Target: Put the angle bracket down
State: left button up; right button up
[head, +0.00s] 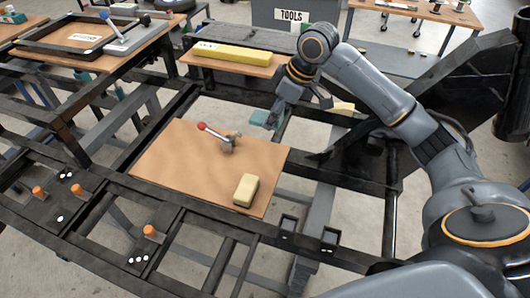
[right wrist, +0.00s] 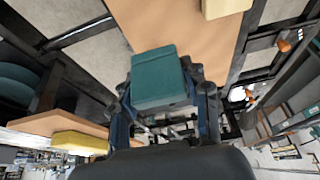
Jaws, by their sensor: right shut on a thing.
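The teal angle bracket (right wrist: 162,78) is between the two fingers of my right gripper (right wrist: 165,100) in the right wrist view, which is shut on it. It looks like a chunky block with two visible faces. In the head view my right gripper (head: 275,116) is by the far right edge of the wooden board (head: 175,165), with the teal bracket (head: 259,117) partly showing at its tips. The bracket is held up; its height over the board is hard to tell. My left gripper is not in view.
On the board lie a red-knobbed lever tool (head: 222,138) and a cream block (head: 246,190). The board's left part is bare. A dark metal frame (head: 310,175) with open gaps surrounds it. A long yellow block (head: 243,55) lies on a board behind. Orange caps (head: 149,231) stand at front left.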

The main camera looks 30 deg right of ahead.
jog(key=shift+d+f, duration=0.25)
jog(key=shift+f, duration=0.05)
notch_tip(320, 180, down, 12)
jog(key=shift+w+f+p, duration=0.1)
jog(key=shift+f+p, duration=0.15)
jog(key=shift+p, duration=0.4)
jog(key=shift+a+f, duration=0.1)
jog(key=shift+f, duration=0.15)
jog(key=w+a, duration=0.1)
jog(key=w+p, duration=0.1)
jog(key=w+a+p, duration=0.1)
jog(key=shift+a+f, duration=0.25)
jog(key=shift+a, duration=0.1)
jog(key=shift+f, duration=0.3)
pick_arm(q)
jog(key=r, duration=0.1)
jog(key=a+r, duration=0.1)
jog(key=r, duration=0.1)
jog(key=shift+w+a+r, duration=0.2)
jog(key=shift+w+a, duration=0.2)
pick_arm(e)
jog(key=shift+d, duration=0.1)
